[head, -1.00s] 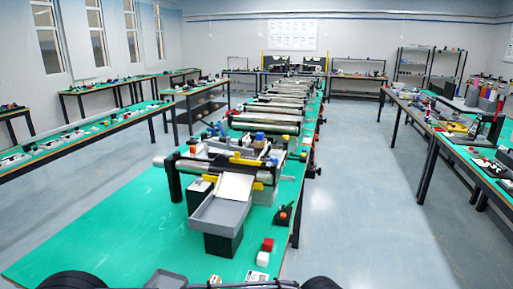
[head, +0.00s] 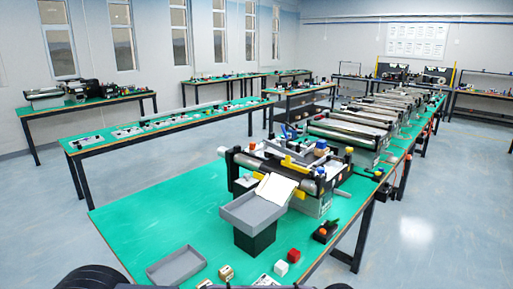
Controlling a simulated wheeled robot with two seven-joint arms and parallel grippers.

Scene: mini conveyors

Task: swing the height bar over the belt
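The nearest mini conveyor (head: 252,160) stands on the green table, its long roller running from left to right. A yellow bar-like part (head: 295,164) lies across its middle, beside a white sloping plate (head: 274,188). I take this yellow part for the height bar, but the view is too small to be sure. Smaller yellow parts (head: 300,193) sit at the front of the conveyor. The belt surface is mostly hidden behind these parts. Neither of my grippers is in view.
A grey tray (head: 250,211) on a black block stands before the conveyor. Another grey tray (head: 176,265), a red cube (head: 294,255), a white cube (head: 281,268) and a small dark device (head: 325,231) lie near the front. The table's left part (head: 165,212) is clear.

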